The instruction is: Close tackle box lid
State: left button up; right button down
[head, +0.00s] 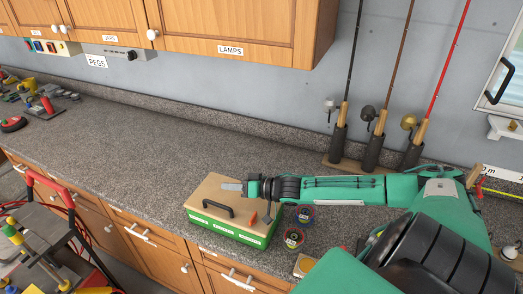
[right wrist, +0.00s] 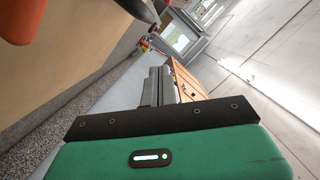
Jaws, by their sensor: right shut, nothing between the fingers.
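The tackle box (head: 222,228) stands near the counter's front edge, with a green body and white labels. Its tan lid (head: 207,191) lies flat over the body, and I see no clear gap between them in the head view. The lid carries a black handle (head: 217,208) and an orange piece (head: 253,218). My right gripper (head: 231,187) is shut and empty over the back part of the lid; whether it touches cannot be told. In the right wrist view its fingers (right wrist: 160,86) are together beside a tan surface (right wrist: 95,35). My left gripper is not in view.
Two small round containers (head: 293,238) (head: 305,215) stand right of the box. Fishing rods in a holder (head: 340,163) stand against the wall. The granite counter (head: 130,150) is clear left of the box.

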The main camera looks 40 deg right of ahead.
jog(key=shift+s+d+r+b, duration=0.1)
jog(key=shift+s+d+b, duration=0.1)
jog(key=shift+s, duration=0.6)
jog(key=shift+s+d+r+b, duration=0.1)
jog(key=shift+s+b, duration=0.05)
jog(key=shift+s, duration=0.6)
jog(key=shift+s+d, duration=0.7)
jog(key=shift+p+v, duration=0.4)
jog(key=shift+v, duration=1.75)
jog(key=shift+s+a+r, duration=0.1)
jog(key=shift+a+r, duration=0.05)
jog(key=shift+r, duration=0.05)
